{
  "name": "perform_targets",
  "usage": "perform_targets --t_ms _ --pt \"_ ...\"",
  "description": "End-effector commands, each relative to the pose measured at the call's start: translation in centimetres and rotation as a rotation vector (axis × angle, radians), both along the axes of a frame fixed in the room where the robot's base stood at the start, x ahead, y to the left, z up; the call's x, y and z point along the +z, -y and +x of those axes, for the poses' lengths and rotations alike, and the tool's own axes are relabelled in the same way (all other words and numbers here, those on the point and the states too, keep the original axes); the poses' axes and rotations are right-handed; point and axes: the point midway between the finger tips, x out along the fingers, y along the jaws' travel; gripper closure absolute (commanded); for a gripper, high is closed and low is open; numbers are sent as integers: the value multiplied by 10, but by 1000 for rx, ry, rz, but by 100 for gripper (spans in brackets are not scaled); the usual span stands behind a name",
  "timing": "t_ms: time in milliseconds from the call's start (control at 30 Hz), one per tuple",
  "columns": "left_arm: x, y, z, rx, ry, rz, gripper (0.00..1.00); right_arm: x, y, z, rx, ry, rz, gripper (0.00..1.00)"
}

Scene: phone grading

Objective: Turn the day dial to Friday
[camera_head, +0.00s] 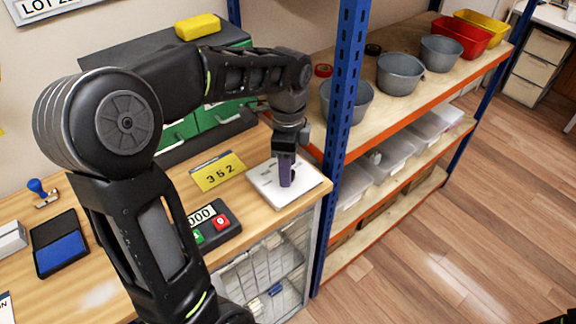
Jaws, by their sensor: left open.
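My left gripper (286,172) points down over a white square plate (307,180) on the right end of the wooden bench. The plate has faint markings on its left part. The gripper's purple-tipped fingers are at or just above the plate. I cannot tell whether they touch it or straddle a knob. The gripper is open, though its fingers look close together from here. A day dial is not clearly visible; if it is on this plate, the gripper hides it. My right gripper is not in view.
A blue post (342,110) stands close on the right, beside shelves with grey tubs (400,74). A stamp pad (60,252) lies far left.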

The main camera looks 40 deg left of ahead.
Motion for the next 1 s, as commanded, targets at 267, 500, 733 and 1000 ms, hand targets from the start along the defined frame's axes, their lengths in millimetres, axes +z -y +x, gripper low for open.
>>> perform_targets --t_ms 267,500,733,1000 --pt "40 0 1 0 7 0 48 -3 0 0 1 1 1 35" --pt "70 0 1 -1 4 -1 48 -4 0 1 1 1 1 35" --pt "73 0 0 -1 1 0 48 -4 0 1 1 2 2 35" --pt "73 0 0 -1 2 0 48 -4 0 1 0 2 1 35"
